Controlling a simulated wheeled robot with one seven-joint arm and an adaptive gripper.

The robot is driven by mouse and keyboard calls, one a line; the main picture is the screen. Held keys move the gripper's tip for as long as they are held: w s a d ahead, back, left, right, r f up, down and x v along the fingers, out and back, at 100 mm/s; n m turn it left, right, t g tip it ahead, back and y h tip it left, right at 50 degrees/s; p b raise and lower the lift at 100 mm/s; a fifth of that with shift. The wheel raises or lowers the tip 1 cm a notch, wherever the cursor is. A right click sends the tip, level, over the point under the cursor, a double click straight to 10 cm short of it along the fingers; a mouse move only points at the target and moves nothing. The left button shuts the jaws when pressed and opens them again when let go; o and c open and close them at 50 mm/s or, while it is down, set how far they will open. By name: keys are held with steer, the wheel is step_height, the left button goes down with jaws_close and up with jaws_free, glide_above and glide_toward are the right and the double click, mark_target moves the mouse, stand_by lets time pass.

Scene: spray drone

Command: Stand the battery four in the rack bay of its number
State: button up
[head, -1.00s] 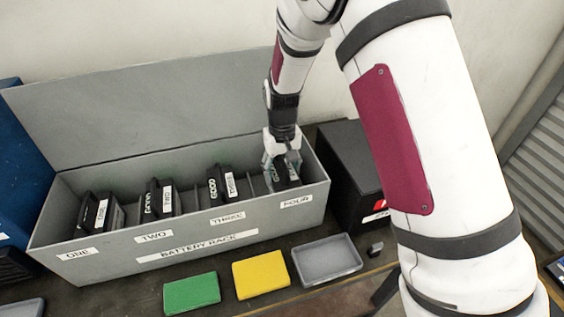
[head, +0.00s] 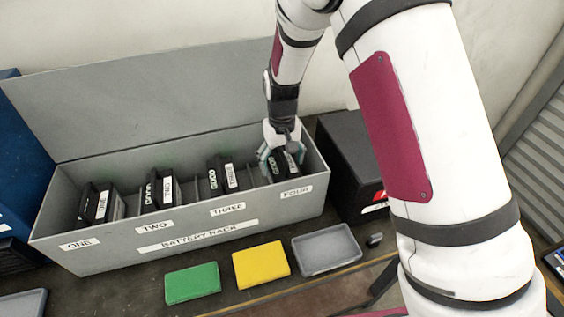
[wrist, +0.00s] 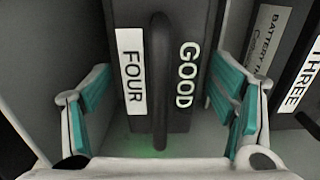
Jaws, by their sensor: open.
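Battery four (head: 291,161) is a black block with a handle and labels reading FOUR and GOOD. It stands in the bay marked FOUR at the right end of the grey battery rack (head: 108,259). In the wrist view battery four (wrist: 183,32) shows its handle between my fingers. My gripper (head: 279,157) is open around the top of battery four. In the wrist view the teal finger pads of my gripper (wrist: 158,108) stand apart on both sides, with gaps to the battery. The battery's lower part is hidden in the rack.
Batteries one (head: 97,203), two (head: 158,190) and three (head: 222,175) stand in the other bays. In front lie a green block (head: 193,283), a yellow block (head: 261,264) and a grey tray (head: 327,249). A black box (head: 352,160) stands right of the rack. The raised lid (head: 150,100) is behind.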

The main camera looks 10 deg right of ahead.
step_height(320, 180, up, 12)
steer(key=shift+f+b, duration=0.1)
steer(key=shift+b, duration=0.5)
steer(key=s+d+r+m+t, duration=0.1)
steer(key=s+d+r, duration=0.3)
steer(key=s+r, duration=0.25)
steer(key=s+d+r+t, duration=0.1)
steer(key=s+d+r, duration=0.35)
steer(key=r, duration=0.25)
steer(key=s+d+r+t, duration=0.1)
steer(key=s+d, duration=0.1)
steer(key=s, duration=0.6)
steer(key=s+d+r+m+t, duration=0.1)
steer(key=s+d+t, duration=0.1)
steer(key=s, duration=0.6)
steer(key=shift+d, duration=0.45)
